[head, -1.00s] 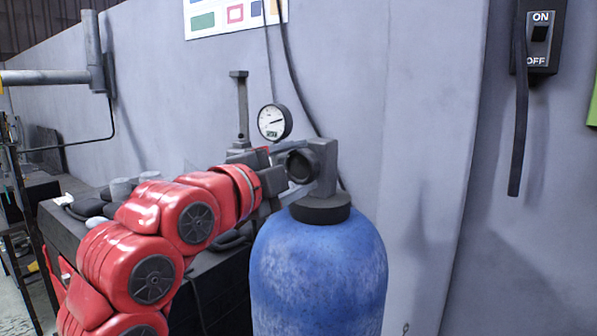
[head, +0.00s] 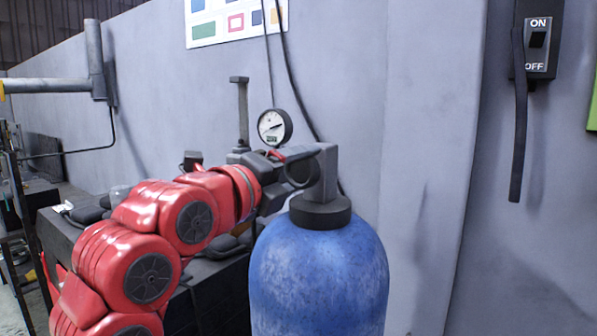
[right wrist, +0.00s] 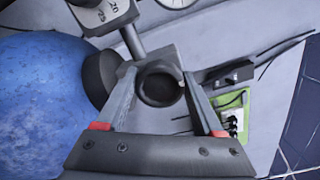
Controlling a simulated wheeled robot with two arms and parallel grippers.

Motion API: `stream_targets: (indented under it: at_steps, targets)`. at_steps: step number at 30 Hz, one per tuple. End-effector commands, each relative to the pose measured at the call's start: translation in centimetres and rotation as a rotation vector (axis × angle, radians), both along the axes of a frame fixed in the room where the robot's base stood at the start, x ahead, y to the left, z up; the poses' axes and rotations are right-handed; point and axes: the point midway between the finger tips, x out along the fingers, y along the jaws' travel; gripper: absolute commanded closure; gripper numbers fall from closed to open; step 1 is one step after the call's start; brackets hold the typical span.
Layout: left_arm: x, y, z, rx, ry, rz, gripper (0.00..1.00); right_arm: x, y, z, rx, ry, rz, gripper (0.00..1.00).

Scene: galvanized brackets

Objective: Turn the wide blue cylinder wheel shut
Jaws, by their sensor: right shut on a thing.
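The wide blue cylinder (head: 318,270) stands upright at the bottom centre of the head view, with a dark collar and a grey valve block (head: 326,170) on top. Its round dark wheel (head: 299,172) is on the valve's left side, partly covered by my gripper. My right gripper (head: 298,168) reaches it from the left. In the right wrist view the wheel (right wrist: 160,86) sits between the two fingers (right wrist: 163,100), one on each side, and the blue cylinder (right wrist: 42,105) is at left. My left gripper is not in view.
A round gauge (head: 274,127) stands just behind the valve. A dark bench (head: 190,290) with small items is behind my arm. A grey wall with hanging cables is close behind. An ON/OFF switch box (head: 538,40) hangs at upper right.

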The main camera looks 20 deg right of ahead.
Motion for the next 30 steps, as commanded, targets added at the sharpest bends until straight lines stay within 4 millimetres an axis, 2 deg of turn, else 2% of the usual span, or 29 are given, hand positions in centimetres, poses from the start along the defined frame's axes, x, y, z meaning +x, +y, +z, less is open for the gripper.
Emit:
stream_targets:
  at_steps: [18, 19, 23, 30]
  targets:
    - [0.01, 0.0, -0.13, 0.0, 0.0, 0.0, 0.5, -0.02, -0.02, -0.3, 0.029, -0.025, -0.002, 0.86]
    - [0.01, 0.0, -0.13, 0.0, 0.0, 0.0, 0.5, -0.02, -0.02, -0.3, 0.029, -0.025, -0.002, 0.26]
    - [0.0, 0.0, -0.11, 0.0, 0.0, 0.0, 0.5, -0.02, -0.01, -0.23, 0.028, -0.026, 0.0, 0.02]
    - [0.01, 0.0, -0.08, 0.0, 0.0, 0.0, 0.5, -0.01, -0.01, -0.14, 0.026, -0.027, 0.0, 0.01]
